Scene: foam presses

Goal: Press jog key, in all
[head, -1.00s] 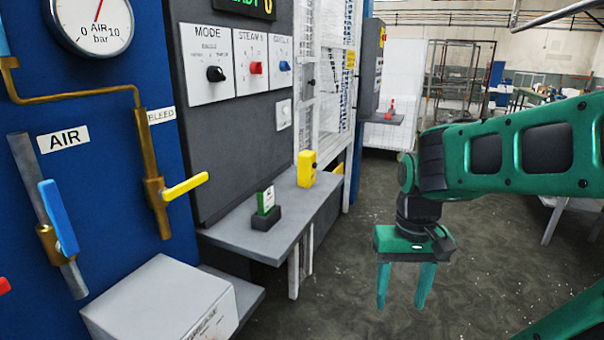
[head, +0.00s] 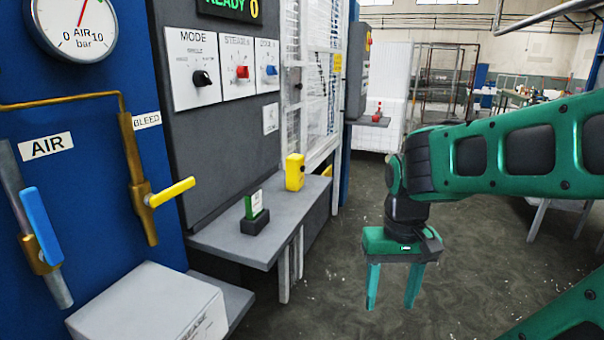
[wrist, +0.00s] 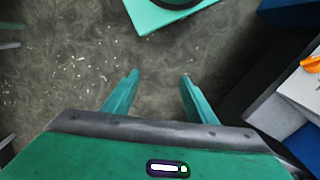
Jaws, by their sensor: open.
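No part labelled jog is readable in either view. A small green-and-white piece (head: 254,206) stands upright in a dark holder (head: 255,222) on the grey shelf (head: 222,240) of the press. A yellow box (head: 294,172) with a dark round spot on its side stands farther back on that shelf. My gripper (head: 392,288) hangs pointing down over the floor, to the right of the shelf and apart from it. Its two green fingers are open with nothing between them, as the wrist view (wrist: 158,88) also shows.
The dark press panel carries a black mode knob (head: 203,78), a red knob (head: 243,72) and a blue knob (head: 271,70) under a lit READY display (head: 228,8). A yellow bleed lever (head: 172,192) and a blue air lever (head: 42,225) stick out at left. A white box (head: 150,305) stands in front.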

